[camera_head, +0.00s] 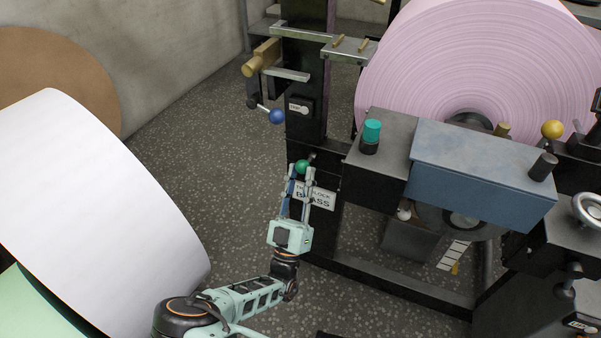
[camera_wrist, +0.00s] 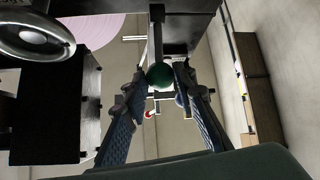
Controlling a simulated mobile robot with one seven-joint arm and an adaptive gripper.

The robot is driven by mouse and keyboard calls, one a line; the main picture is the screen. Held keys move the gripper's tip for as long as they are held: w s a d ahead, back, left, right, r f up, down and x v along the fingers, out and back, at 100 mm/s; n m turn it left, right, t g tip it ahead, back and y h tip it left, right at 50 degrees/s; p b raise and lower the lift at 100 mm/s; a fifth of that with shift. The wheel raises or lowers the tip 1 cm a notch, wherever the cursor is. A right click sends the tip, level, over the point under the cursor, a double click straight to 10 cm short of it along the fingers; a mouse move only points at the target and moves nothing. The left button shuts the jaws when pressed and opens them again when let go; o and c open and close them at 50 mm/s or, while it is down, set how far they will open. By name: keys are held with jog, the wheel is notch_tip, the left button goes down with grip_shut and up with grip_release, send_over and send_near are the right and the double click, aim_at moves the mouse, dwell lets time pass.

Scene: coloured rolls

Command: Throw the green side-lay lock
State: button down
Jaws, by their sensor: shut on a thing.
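The green ball knob (camera_head: 302,167) of the side-lay lock is on the dark upright post of the machine, just above a white label plate (camera_head: 315,196) reading partly "LOCK" and "BASS". My gripper (camera_head: 301,176) reaches up to the knob from below, with its fingers on either side of it. In the wrist view, the green knob (camera_wrist: 160,76) sits on the end of a dark lever (camera_wrist: 157,38), between the two fingertips. My gripper is shut on the knob. The fingers hide part of the label.
A blue ball knob (camera_head: 277,116) on a lever sticks out left of the post above. A teal button (camera_head: 372,130) and a blue-grey housing (camera_head: 482,172) stand to the right, with a pink roll (camera_head: 480,60) behind. A white roll (camera_head: 95,215) is at left. Speckled floor between is clear.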

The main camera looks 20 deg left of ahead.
jog(key=shift+f, duration=0.2)
dwell(0.4)
jog(key=c, duration=1.6)
grip_release()
jog(key=v, duration=1.2)
jog(key=shift+w+f, duration=0.2)
